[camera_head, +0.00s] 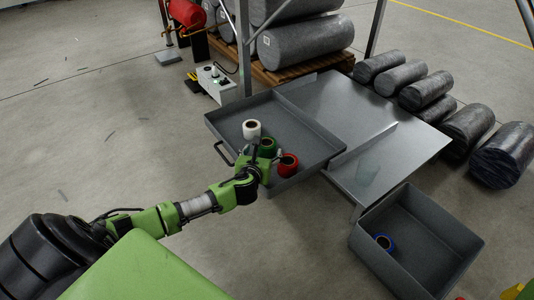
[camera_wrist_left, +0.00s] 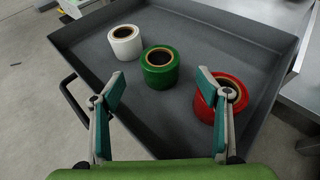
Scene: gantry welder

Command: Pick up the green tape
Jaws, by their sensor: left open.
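The green tape (camera_wrist_left: 160,72) is a roll lying flat in a grey drawer tray, between a white tape roll (camera_wrist_left: 125,42) and a red tape roll (camera_wrist_left: 234,97). In the head view the green tape (camera_head: 268,145) is partly hidden by my left gripper (camera_head: 257,150). In the left wrist view my left gripper (camera_wrist_left: 158,95) is open, with its two fingers spread apart. The green tape shows between and beyond the fingertips. The right finger overlaps the red roll in the picture. Nothing is held. My right gripper is not in view.
The drawer tray (camera_head: 232,123) has raised walls and a dark handle, and joins a metal table (camera_head: 340,105). A grey bin (camera_head: 440,235) with a blue tape roll (camera_head: 384,243) stands at lower right. Grey cylinders (camera_head: 305,42) lie behind. The floor at left is mostly clear.

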